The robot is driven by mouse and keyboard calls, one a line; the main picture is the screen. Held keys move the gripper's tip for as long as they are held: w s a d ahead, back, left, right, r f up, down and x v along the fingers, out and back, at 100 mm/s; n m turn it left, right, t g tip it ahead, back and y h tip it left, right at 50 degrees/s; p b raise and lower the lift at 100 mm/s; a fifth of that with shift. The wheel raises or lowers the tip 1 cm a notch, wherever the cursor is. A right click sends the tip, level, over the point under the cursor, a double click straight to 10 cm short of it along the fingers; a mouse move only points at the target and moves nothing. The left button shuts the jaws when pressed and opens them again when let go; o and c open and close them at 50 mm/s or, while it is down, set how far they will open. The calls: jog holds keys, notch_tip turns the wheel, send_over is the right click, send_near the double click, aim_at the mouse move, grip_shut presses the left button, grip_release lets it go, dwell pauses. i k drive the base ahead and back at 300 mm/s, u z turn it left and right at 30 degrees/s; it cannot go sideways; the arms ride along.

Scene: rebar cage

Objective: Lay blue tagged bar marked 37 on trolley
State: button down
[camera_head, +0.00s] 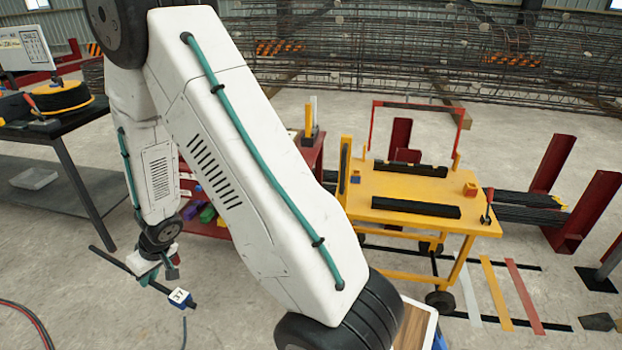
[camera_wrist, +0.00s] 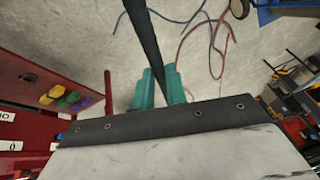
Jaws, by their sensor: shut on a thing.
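The dark bar (camera_head: 114,260) with a blue band and a white tag reading 37 (camera_head: 179,296) is held in the air at the lower left of the head view. My gripper (camera_head: 148,271) is shut on it between the bar's two ends. In the wrist view the bar (camera_wrist: 144,32) runs up and away from between the teal fingers of my gripper (camera_wrist: 158,88); the tag does not show there. The yellow trolley (camera_head: 400,185) stands right of centre, apart from the bar, with black rests (camera_head: 415,207) across its top.
A dark table (camera_head: 40,130) stands at the left. A red cabinet (camera_head: 215,229) with coloured items is behind my arm and shows in the wrist view (camera_wrist: 60,75). Cables (camera_wrist: 215,30) lie on the floor.

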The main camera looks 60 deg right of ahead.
aim_at(386, 180)
jog(key=u, duration=0.8)
jog(key=k, duration=0.7)
jog(key=u, duration=0.7)
jog(key=k, duration=0.85)
jog(key=z, duration=0.7)
jog(key=k, duration=0.7)
jog(key=z, duration=1.3)
jog(key=i, duration=1.3)
jog(key=u, duration=0.05)
